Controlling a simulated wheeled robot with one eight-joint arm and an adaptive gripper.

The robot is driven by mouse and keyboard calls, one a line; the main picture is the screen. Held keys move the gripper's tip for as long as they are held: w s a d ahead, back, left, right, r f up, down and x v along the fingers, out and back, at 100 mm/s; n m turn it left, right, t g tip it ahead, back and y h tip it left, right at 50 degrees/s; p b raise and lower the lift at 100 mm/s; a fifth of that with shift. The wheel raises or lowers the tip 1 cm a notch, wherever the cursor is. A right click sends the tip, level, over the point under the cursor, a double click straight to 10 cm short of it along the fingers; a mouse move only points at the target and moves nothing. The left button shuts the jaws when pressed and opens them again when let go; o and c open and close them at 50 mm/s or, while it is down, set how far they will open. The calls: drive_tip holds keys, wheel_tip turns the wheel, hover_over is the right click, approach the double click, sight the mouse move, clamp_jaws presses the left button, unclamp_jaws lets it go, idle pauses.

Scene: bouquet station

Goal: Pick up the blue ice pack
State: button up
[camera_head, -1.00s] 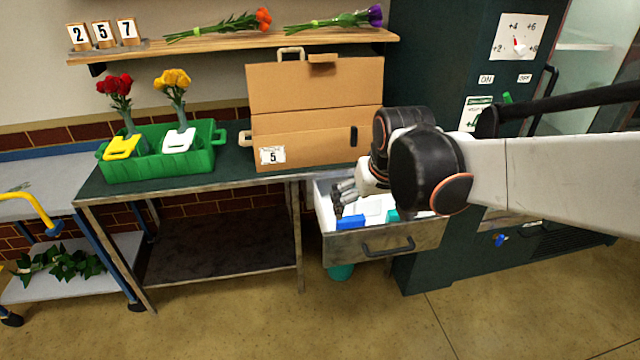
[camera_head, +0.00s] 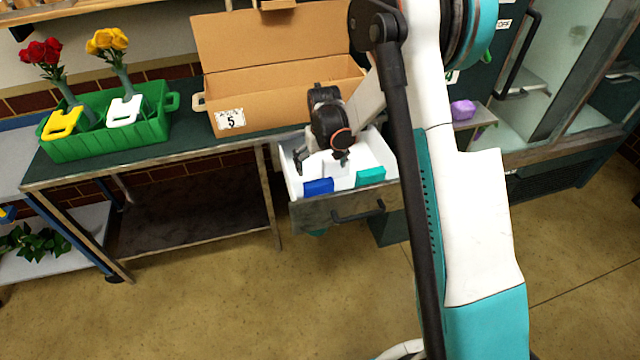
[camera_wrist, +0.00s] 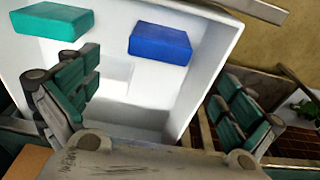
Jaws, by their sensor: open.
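The blue ice pack (camera_head: 319,187) is a small blue block in the front left of the open drawer. In the wrist view the blue ice pack (camera_wrist: 160,43) lies near the drawer's front wall, ahead of the gap between my fingers. My gripper (camera_head: 320,158) is over the drawer, and in the wrist view my gripper (camera_wrist: 155,105) is open with its fingers wide apart and nothing between them. The blue pack is apart from both fingers.
A teal block (camera_head: 370,175) lies in the same white-lined drawer (camera_head: 345,212), near the left finger in the wrist view. The drawer walls stand close around my gripper. A cardboard box (camera_head: 285,105) and a green crate (camera_head: 85,145) stand on the table.

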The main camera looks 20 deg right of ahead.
sight(319, 183)
drive_tip(key=shift+w+d+f, duration=0.1)
drive_tip(key=shift+w+f, duration=0.05)
drive_tip(key=shift+f, duration=0.3)
drive_tip(key=shift+w+d+f, duration=0.1)
drive_tip(key=shift+w+f, duration=0.05)
drive_tip(key=shift+f, duration=0.25)
drive_tip(key=f+b, duration=0.1)
drive_tip(key=f, duration=0.1)
drive_tip(key=f+b, duration=0.1)
drive_tip(key=f, duration=0.2)
drive_tip(key=w+f+b, duration=0.1)
drive_tip(key=f, duration=0.2)
drive_tip(key=shift+a+f, duration=0.1)
drive_tip(key=shift+w+a+f+b, duration=0.1)
drive_tip(key=shift+w+f+b, duration=0.15)
drive_tip(key=shift+f+b, duration=0.8)
drive_tip(key=shift+w+a+f+b, duration=0.15)
drive_tip(key=shift+f+b, duration=0.3)
drive_tip(key=shift+f, duration=1.15)
drive_tip(key=shift+d+r, duration=0.1)
drive_tip(key=c, duration=1.1)
